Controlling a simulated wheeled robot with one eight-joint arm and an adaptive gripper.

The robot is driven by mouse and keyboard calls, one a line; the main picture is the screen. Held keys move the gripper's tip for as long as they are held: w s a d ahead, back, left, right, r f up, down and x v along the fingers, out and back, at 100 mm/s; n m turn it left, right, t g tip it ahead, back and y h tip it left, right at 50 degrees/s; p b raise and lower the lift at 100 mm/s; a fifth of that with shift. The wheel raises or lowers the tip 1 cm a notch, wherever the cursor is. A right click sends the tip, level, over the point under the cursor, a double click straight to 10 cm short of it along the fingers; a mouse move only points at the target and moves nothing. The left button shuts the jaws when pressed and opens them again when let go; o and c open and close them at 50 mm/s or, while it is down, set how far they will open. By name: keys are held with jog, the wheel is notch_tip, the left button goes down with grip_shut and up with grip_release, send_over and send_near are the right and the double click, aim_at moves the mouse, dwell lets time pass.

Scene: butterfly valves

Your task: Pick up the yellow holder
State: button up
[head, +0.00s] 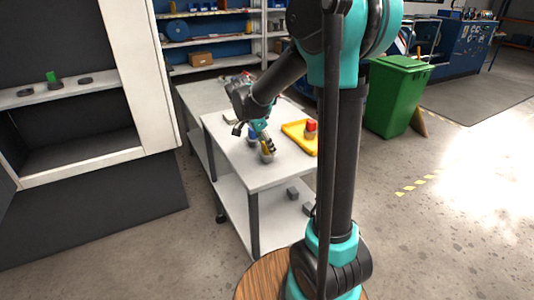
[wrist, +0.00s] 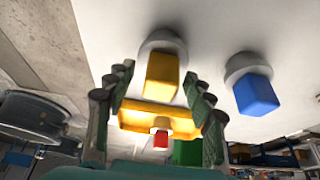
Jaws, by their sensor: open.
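The yellow holder (wrist: 162,75) is a yellow block with a round grey base. In the wrist view it sits between the two fingertips of my gripper (wrist: 158,71). The fingers are spread on either side, with visible space beside the block. In the head view the yellow holder (head: 265,147) stands on the white table near its front left part, and my gripper (head: 266,142) is right at it, partly covering it. I cannot tell from here whether a finger touches it.
A blue holder (wrist: 256,93) stands close beside the yellow one. A yellow tray (head: 297,136) with a red holder (head: 310,128) is at the right of the white table (head: 275,180). A green bin (head: 398,95) stands beyond. A shelf unit (head: 70,90) is at the left.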

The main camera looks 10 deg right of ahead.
grip_shut()
dwell(0.3)
jog(key=shift+r, duration=0.15)
dwell(0.3)
